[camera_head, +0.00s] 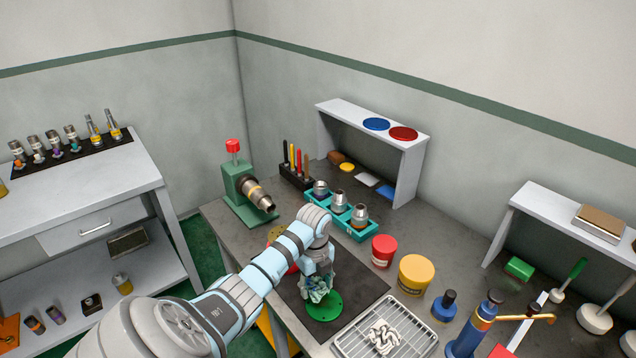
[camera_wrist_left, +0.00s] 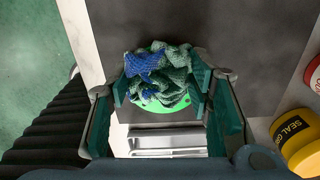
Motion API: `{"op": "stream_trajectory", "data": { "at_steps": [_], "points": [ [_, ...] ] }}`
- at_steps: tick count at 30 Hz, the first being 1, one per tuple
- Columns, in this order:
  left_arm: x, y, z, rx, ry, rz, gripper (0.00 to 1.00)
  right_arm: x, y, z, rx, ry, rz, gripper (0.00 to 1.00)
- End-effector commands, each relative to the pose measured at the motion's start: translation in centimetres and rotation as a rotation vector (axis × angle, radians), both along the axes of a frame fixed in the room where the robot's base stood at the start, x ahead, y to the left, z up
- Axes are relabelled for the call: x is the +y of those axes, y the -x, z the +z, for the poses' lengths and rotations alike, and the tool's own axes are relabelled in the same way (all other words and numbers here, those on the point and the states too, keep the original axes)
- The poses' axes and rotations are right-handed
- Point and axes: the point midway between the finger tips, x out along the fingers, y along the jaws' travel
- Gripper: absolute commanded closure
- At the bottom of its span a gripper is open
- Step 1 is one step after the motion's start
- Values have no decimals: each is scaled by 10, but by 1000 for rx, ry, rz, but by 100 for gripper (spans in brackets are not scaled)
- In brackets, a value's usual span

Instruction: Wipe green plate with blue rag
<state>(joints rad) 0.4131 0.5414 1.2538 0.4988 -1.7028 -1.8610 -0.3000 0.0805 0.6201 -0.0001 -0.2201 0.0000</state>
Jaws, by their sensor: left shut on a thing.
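The green plate (camera_head: 326,309) is a flat disc on a dark mat on the workbench. My left gripper (camera_head: 317,284) points down over it and is shut on a crumpled rag (camera_head: 315,292). In the left wrist view the rag (camera_wrist_left: 165,72) looks blue on one part and grey-green on the rest, bunched between the fingers (camera_wrist_left: 160,92). It covers much of the green plate (camera_wrist_left: 160,107), whose rim shows below and above it. The rag seems to rest on the plate, but contact is hard to confirm. My right gripper is not in view.
A wire tray (camera_head: 385,330) with a white coiled thing sits right of the mat. Yellow (camera_head: 414,274) and red (camera_head: 383,250) cans stand behind it. A teal block (camera_head: 340,213) with metal fittings and a green vise (camera_head: 247,195) stand farther back. The mat's right part is clear.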

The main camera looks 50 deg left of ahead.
Motion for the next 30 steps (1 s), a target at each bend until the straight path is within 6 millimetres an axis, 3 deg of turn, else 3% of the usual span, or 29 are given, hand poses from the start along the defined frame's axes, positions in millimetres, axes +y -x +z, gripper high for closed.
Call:
{"op": "stream_trajectory", "data": {
  "at_steps": [1,10,19,30],
  "points": [
    [0,0,9,0,0,1,84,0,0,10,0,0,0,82],
    [0,0,35,-1,0,1,84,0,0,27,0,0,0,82],
    [-3,-4,53,-1,0,-8,84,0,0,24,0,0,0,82],
    [-4,-4,55,-1,0,-9,84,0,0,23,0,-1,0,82]
  ]
}}
